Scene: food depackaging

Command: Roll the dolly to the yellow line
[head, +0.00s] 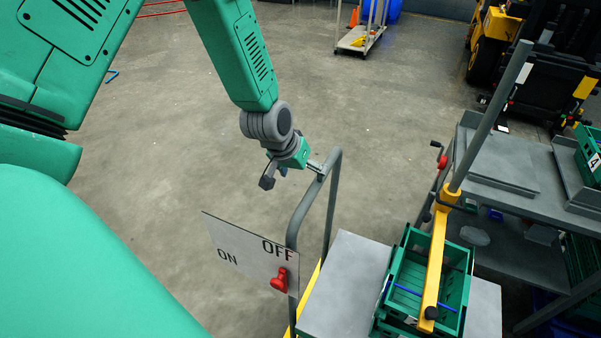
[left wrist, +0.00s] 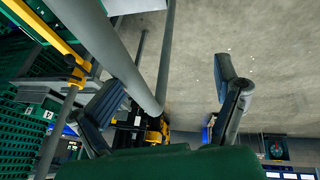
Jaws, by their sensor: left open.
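The dolly has a grey tube handle (head: 334,190) and a grey deck (head: 346,285) with green crates (head: 462,290) on it. My left gripper (head: 314,166) is at the top corner of the handle. In the left wrist view, its two fingers are spread wide (left wrist: 168,78), and grey tubes (left wrist: 164,50) pass between them, nearer the left finger. I cannot tell whether they touch. A yellow strip (head: 309,289) shows beside the deck; whether it is a floor line or part of the dolly is unclear. My right gripper is out of view.
A sign marked ON and OFF (head: 235,243) with a red lever (head: 280,280) stands by the handle. A yellow bar (head: 437,260) crosses above the crates. A grey workbench (head: 495,165) is at right. Open concrete floor (head: 160,150) lies left and behind.

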